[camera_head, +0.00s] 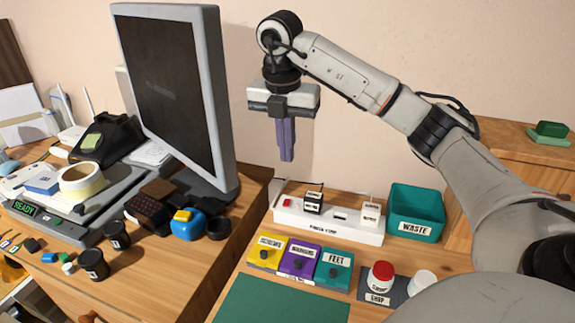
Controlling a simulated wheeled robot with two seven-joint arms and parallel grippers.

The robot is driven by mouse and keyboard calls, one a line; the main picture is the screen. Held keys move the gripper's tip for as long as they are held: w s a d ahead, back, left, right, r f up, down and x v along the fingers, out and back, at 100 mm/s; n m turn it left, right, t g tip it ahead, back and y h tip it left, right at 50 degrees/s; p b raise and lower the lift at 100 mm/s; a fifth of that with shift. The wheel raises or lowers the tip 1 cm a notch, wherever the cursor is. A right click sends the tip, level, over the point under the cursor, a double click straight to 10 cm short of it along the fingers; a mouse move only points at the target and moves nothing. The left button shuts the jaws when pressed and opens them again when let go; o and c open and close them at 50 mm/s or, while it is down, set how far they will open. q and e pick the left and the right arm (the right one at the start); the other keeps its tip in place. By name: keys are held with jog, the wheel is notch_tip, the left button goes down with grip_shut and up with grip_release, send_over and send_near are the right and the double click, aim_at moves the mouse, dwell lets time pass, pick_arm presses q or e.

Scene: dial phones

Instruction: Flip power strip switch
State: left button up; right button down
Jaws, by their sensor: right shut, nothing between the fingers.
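A white power strip (327,228) with a label on its front stands on the wooden table, right of the monitor. A small red switch (287,202) sits at the left end of its top. A dark plug block (313,204) and a white block (371,212) sit on the strip. My right gripper (287,157) hangs above the left end of the strip, pointing down. Its purple-grey fingers are shut and empty, with a gap between the tips and the switch. My left gripper is not in view.
A teal waste bin (416,212) stands right of the strip. Yellow, purple and teal labelled boxes (300,262) sit in front. A large monitor (226,100) rises to the left. A green mat (282,302) is clear.

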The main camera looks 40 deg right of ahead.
send_near(290, 200)
jog(key=f, duration=0.5)
jog(key=shift+w+d+b, duration=0.25)
jog(key=shift+d+b, duration=0.1)
jog(key=shift+w+d+f, duration=0.1)
jog(key=shift+f, duration=0.6)
